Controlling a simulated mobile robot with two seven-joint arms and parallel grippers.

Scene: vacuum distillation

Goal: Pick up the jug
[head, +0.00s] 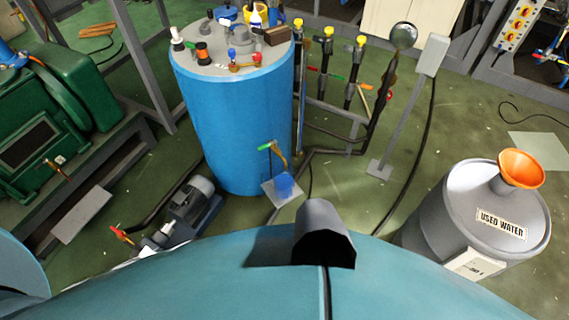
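A small translucent blue vessel, which looks like the jug (286,186), stands on a light grey plate (270,195) on the floor near the middle of the head view. It is just below a brass tap with a green handle (272,148) on the side of a tall blue tank (235,125). The jug is small in the picture, so its handle and contents cannot be made out. Neither of my grippers shows in the head view.
A grey drum labelled USED WATER (480,210) with an orange funnel (521,168) stands at the right. A grey motor pump (190,203) sits left of the plate. Black hoses and a slanted grey post (408,110) stand right of the tank. Green floor between post and drum is mostly clear.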

